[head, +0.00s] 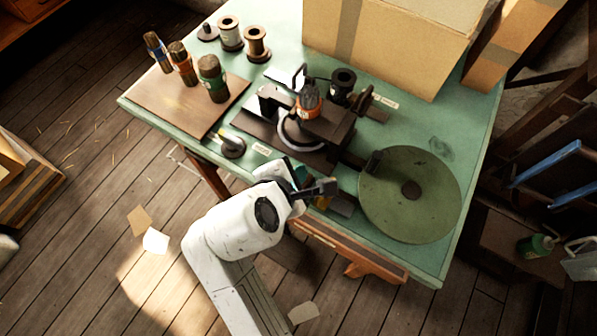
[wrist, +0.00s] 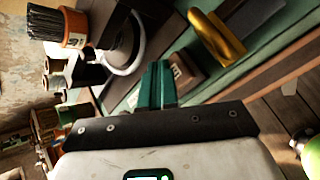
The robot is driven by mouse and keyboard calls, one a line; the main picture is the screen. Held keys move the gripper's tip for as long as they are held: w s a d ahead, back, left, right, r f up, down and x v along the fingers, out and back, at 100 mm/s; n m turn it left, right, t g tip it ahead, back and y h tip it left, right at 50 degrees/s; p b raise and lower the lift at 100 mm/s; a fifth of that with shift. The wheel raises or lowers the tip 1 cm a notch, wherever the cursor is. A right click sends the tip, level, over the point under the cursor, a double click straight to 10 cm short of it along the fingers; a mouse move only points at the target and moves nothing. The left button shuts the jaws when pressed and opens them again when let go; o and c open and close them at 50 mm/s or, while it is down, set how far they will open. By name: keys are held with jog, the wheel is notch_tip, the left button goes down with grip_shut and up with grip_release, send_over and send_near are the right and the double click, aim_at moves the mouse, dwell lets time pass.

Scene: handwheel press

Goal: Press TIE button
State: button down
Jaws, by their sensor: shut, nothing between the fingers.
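My gripper (wrist: 156,84) shows in the wrist view as two teal fingers pressed together with nothing between them. The label is too small to read. I cannot tell which part is the TIE button; contact with the fingers cannot be told.

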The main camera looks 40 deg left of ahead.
jog(key=shift+f, duration=0.55)
dwell(0.4)
jog(key=shift+r, duration=0.1)
jog(key=shift+r+p, duration=1.25)
jog(key=shift+p, duration=0.15)
jog(key=shift+r, duration=0.1)
notch_tip(320, 180, up, 5)
jog(key=p, duration=0.6)
dwell(0.5)
